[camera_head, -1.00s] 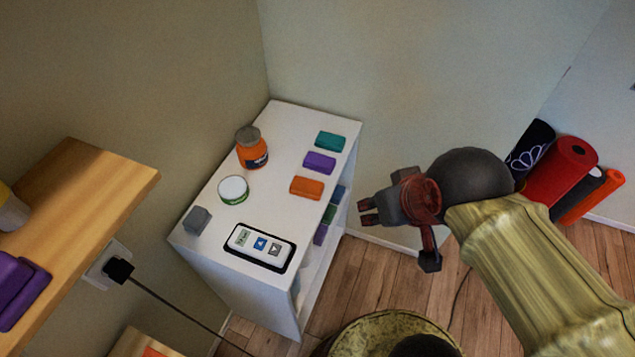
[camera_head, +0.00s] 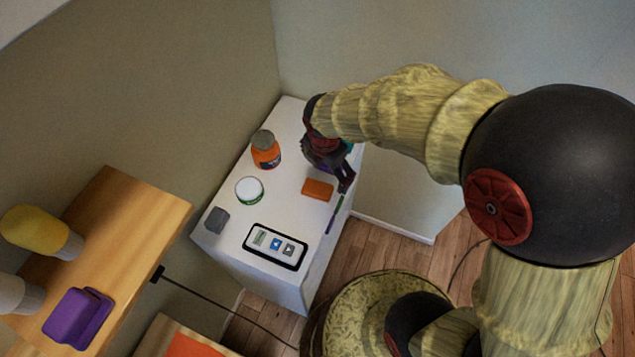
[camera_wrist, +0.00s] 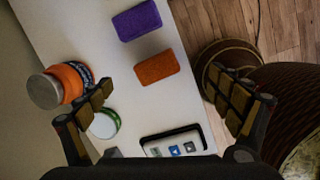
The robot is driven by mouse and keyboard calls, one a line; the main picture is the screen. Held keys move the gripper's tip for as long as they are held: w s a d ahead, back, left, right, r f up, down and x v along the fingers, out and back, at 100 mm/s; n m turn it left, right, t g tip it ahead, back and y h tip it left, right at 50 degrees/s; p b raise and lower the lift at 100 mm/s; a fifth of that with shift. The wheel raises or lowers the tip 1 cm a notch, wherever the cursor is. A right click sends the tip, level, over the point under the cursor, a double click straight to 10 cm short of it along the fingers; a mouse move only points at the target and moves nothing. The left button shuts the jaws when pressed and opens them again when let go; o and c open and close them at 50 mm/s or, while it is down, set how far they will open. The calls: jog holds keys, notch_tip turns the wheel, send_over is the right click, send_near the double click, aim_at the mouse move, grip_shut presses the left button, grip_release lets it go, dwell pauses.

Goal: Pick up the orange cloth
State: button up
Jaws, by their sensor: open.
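The orange cloth (camera_head: 317,190) is a small folded block lying flat on the white cabinet top (camera_head: 285,205), near its right edge. In the wrist view the orange cloth (camera_wrist: 157,68) lies ahead, between the lines of the two fingers. My gripper (camera_head: 335,170) is above the cabinet, just behind the cloth in the head view; its fingers (camera_wrist: 160,84) are spread wide with nothing between them. I cannot tell the exact height gap. The purple cloth (camera_wrist: 137,19) lies beside the orange one; in the head view my gripper mostly covers it and the teal cloth.
On the cabinet stand an orange bottle (camera_head: 266,150) with a grey cap, a white-green tub (camera_head: 249,190), a grey cube (camera_head: 217,220) and a remote-like device (camera_head: 275,246). A wooden shelf (camera_head: 125,215) is at the left. The wall is close behind the cabinet.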

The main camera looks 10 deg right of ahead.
aim_at(317, 188)
jog(key=f+n, duration=0.1)
jog(key=a+f+n+p, duration=0.1)
jog(key=f+n, duration=0.2)
jog(key=shift+w+a+f+n, duration=0.15)
jog(key=shift+a+n, duration=0.15)
jog(key=shift+a, duration=0.05)
notch_tip(317, 188, down, 3)
jog(key=shift+w+r, duration=0.1)
jog(key=shift+r, duration=0.1)
jog(key=shift+w+a+f+b, duration=0.15)
jog(key=shift+f+b, duration=0.1)
jog(key=shift+f, duration=0.6)
jog(key=shift+w+d+f+b, duration=0.1)
jog(key=shift+w+f+b, duration=0.15)
jog(key=shift+f, duration=0.65)
jog(key=shift+w+a+f+b, duration=0.1)
jog(key=shift+f+b, duration=0.2)
jog(key=shift+f, duration=0.55)
jog(key=shift+c, duration=0.9)
jog(key=c, duration=1)
